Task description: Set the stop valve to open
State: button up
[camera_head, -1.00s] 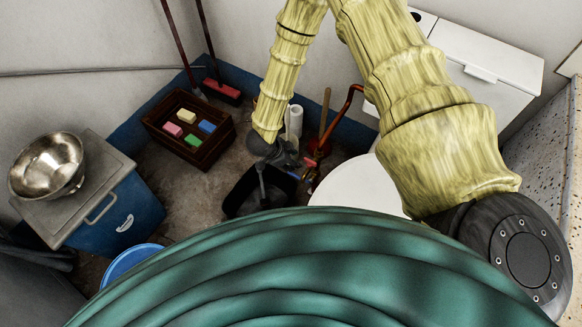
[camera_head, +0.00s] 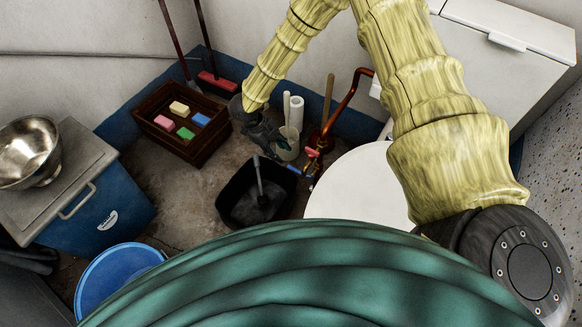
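A copper pipe (camera_head: 350,97) comes down from the wall and ends in brass-coloured valve fittings (camera_head: 318,152). A small red-pink handle (camera_head: 311,153) and a small blue part (camera_head: 294,169) show on these fittings. I cannot tell which is the stop valve's handle, nor read its setting. My dark gripper (camera_head: 279,149) hangs at the end of my yellow-sleeved arm, just left of the fittings and partly in front of a pale cup. It appears apart from the handles. Its fingers are small and dark, so their opening is unclear.
A black bucket (camera_head: 228,205) with a brush in it stands below my gripper. A round white top (camera_head: 355,185) lies right of the fittings. White rolls (camera_head: 296,112) and a wooden handle (camera_head: 328,96) stand behind. A wooden crate (camera_head: 148,107) sits left, on open floor.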

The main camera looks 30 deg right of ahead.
aim_at(293, 168)
jog(key=b+x, duration=0.3)
jog(key=x, duration=0.7)
jog(key=shift+s+d+f, duration=0.1)
jog(key=shift+c, duration=0.3)
grip_shut()
